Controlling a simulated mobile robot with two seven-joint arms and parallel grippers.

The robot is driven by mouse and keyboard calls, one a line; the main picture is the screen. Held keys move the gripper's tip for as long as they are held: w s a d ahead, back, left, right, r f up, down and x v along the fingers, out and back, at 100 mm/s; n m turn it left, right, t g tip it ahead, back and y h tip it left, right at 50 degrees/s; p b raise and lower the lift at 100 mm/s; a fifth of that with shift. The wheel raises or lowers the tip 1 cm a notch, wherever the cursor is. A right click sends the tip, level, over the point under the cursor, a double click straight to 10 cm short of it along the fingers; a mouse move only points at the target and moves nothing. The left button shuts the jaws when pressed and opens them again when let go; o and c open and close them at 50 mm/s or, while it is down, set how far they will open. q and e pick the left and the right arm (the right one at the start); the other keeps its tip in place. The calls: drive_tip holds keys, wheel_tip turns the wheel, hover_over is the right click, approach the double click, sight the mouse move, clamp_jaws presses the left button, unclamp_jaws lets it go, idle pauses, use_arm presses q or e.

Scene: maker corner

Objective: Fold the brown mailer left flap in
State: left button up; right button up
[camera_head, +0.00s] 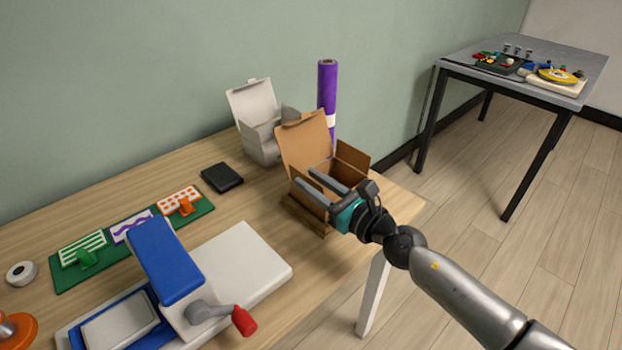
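The brown mailer (306,143) stands open near the right end of the wooden table, its tall lid raised at the back. One side flap (353,158) stands up at its right. A darker brown panel (303,213) shows low at its near left side; the gripper partly covers this side, so I cannot tell exactly how the left flap lies. My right gripper (304,177) is open, its two grey fingers apart and pointing left over the near part of the mailer. I cannot tell whether a finger touches the cardboard. My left gripper is out of view.
A white mailer (252,102) stands open behind, with a purple roll (327,85) beside it. A black box (222,177), a green board with stamped cards (125,238) and a blue-and-white press (165,258) with red-knobbed handle lie left. A grey table (535,60) stands far right.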

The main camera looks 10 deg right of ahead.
drive_tip(key=shift+w+a, duration=0.2)
drive_tip(key=shift+c, duration=0.3)
clamp_jaws()
idle(1.1)
